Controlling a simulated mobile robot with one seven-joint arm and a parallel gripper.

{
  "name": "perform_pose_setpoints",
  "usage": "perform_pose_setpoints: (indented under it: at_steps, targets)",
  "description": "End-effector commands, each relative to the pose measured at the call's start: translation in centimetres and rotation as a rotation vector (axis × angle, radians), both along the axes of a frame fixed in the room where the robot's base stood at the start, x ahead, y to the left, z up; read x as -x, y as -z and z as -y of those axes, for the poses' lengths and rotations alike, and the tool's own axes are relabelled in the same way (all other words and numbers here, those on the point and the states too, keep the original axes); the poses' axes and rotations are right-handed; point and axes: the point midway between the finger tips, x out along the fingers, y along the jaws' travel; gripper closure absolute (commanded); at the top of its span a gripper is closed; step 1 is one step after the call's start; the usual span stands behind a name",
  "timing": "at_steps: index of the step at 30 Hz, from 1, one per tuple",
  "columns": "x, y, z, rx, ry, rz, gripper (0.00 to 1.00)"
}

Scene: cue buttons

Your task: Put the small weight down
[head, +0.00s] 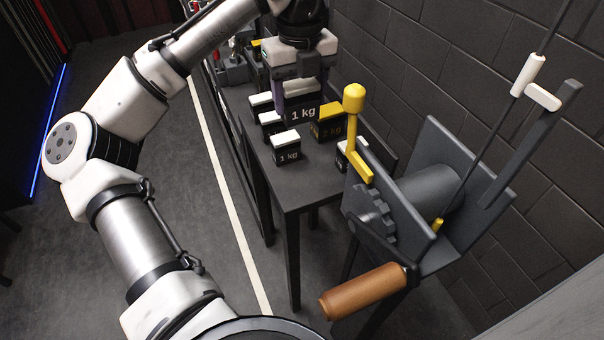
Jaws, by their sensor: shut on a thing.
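My gripper (298,86) points down over the dark table (310,176) in the head view. It is shut on a small black weight (303,114) marked "1 kg", with a pale top between the fingers. I cannot tell whether this weight touches the table or hangs a little above it. Another 1 kg weight with a whitish-green top (287,150) stands in front of it, near the table's left edge. A black weight with a yellow top and yellow marking (328,125) stands close to its right.
More pale-topped weights (267,120) stand on the left, and one is partly hidden behind the yellow lever (353,110). A grey winch (410,200) with a wooden-handled crank (368,290) stands at the right front. A brick wall (480,90) lies behind. The table's front part is bare.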

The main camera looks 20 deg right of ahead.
Motion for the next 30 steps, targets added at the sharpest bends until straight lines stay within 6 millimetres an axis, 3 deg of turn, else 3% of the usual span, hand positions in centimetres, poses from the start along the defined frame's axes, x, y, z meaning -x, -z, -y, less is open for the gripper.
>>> perform_pose_setpoints:
  at_steps: [18,30]
  targets:
    - [0.1,13.0,0.0,0.004,-0.001,-0.003,0.98]
    - [0.0,16.7,0.0,0.002,-0.002,-0.001,0.98]
